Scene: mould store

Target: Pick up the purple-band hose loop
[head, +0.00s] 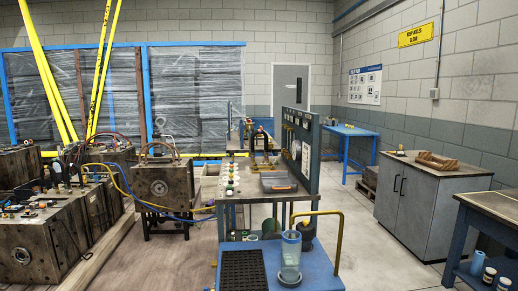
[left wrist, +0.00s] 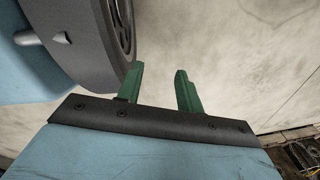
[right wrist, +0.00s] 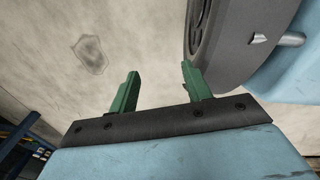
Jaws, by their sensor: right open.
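I cannot make out a purple band on any hose in the head view. A yellow hose (head: 121,184) and a blue hose (head: 160,208) hang between the moulds at the left, and a brownish hose arches over the middle mould (head: 160,186). My left gripper (left wrist: 160,78) has its two green fingers apart with nothing between them, above bare floor. My right gripper (right wrist: 159,72) is also open and empty above bare floor. Neither gripper shows in the head view.
A blue cart (head: 320,270) with a black mat and a clear cylinder stands close in front. A grey cabinet (head: 408,203) stands right. Floor (head: 365,240) is clear between cart and cabinet.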

